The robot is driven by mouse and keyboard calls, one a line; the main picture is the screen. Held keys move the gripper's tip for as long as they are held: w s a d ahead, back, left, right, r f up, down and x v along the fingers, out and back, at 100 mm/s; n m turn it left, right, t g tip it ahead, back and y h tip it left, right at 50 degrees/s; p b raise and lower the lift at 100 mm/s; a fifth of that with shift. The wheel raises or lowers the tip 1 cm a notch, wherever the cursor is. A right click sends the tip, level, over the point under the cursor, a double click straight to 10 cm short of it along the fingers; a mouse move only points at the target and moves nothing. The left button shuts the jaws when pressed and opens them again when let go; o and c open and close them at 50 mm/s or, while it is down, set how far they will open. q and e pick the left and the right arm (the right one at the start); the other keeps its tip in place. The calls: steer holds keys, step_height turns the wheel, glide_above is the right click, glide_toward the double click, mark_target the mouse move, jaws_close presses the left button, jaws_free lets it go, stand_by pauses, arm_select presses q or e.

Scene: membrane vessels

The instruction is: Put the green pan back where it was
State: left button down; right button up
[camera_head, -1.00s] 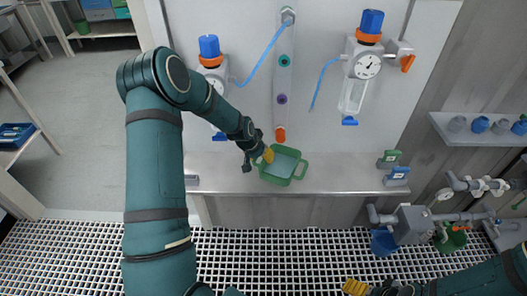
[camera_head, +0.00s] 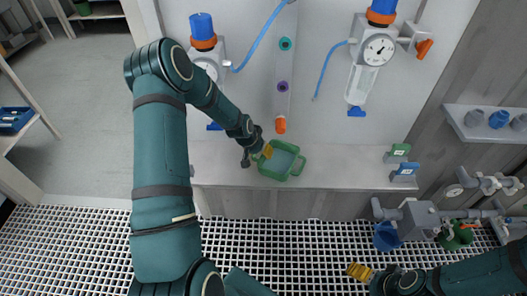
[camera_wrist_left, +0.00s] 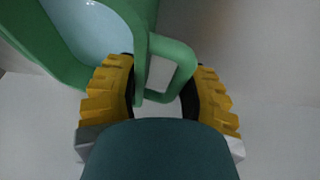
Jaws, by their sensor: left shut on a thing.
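The green pan (camera_head: 299,164) is a squarish tray with side handles and a pale blue inside. In the head view it is over the grey shelf (camera_head: 340,176), below the orange-tipped nozzle (camera_head: 280,126); I cannot tell whether it touches the shelf. My left gripper (camera_head: 265,152) is shut on its left handle. In the left wrist view the pan (camera_wrist_left: 150,45) has its handle between the yellow fingers of the left gripper (camera_wrist_left: 163,95). My right gripper (camera_head: 359,272) shows yellow fingertips at the lower right, apart from everything; its opening is unclear.
Two blue-capped vessels (camera_head: 201,26) (camera_head: 367,65) hang on the white panel. A green tag block (camera_head: 397,153) and a blue one (camera_head: 404,172) stand at the shelf's right end. Pipes and a grey box (camera_head: 418,219) are at the right.

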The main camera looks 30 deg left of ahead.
arm_select(q)
steer(key=shift+w, duration=0.25)
steer(key=shift+s, duration=0.2)
steer(key=shift+c, duration=2.3)
jaws_free()
steer(key=shift+f, duration=0.1)
